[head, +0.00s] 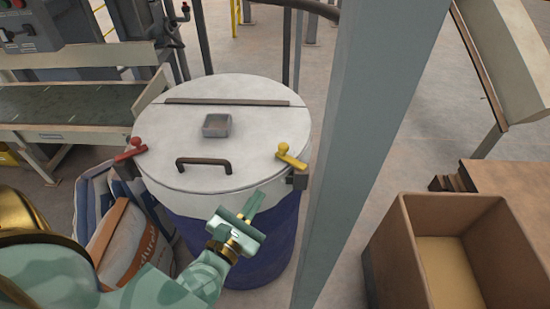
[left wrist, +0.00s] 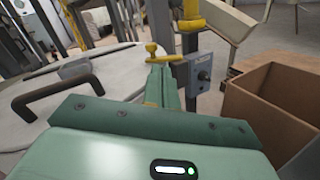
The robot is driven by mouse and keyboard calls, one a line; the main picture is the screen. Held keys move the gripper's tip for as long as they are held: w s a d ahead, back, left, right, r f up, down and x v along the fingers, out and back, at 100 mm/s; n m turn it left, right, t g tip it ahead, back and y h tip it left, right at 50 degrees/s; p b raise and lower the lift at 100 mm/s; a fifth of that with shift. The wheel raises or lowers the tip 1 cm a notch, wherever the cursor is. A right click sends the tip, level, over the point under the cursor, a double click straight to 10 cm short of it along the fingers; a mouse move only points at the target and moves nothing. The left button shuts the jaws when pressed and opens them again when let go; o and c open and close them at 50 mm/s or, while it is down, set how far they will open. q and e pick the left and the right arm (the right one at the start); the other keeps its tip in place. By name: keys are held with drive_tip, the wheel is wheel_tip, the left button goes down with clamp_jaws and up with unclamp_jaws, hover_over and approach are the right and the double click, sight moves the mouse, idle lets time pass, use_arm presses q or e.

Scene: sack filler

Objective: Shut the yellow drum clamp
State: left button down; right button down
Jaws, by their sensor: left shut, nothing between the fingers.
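The yellow drum clamp (head: 290,155) sits on the right rim of the white drum lid (head: 240,120), its knob end up and its bar running toward the lower right. It also shows in the left wrist view (left wrist: 152,49), just beyond my fingertips. A red clamp (head: 131,149) sits on the left rim. The drum (head: 270,240) below is blue. My left gripper (head: 257,197) is shut and empty, in front of the drum and lower left of the yellow clamp in the head view. My right gripper is not in view.
A grey post (head: 370,120) rises close to the right of the drum. A brown open box (head: 400,245) stands at the lower right. Filled sacks (head: 120,225) lean against the drum's left side. A dark lid handle (head: 204,162) stands up near the front.

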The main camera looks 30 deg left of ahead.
use_arm(q)
drive_tip(key=a+f+n+y, duration=0.1)
drive_tip(key=n, duration=0.4)
drive_tip(key=p, duration=0.2)
approach(280, 149)
drive_tip(key=shift+g, duration=0.3)
drive_tip(key=w, duration=0.6)
drive_tip(key=shift+w+a, duration=0.1)
drive_tip(key=shift+w, duration=0.3)
drive_tip(key=shift+w+a, duration=0.1)
drive_tip(key=shift+w, duration=0.3)
drive_tip(key=shift+w+a+r, duration=0.1)
drive_tip(key=shift+r, duration=0.15)
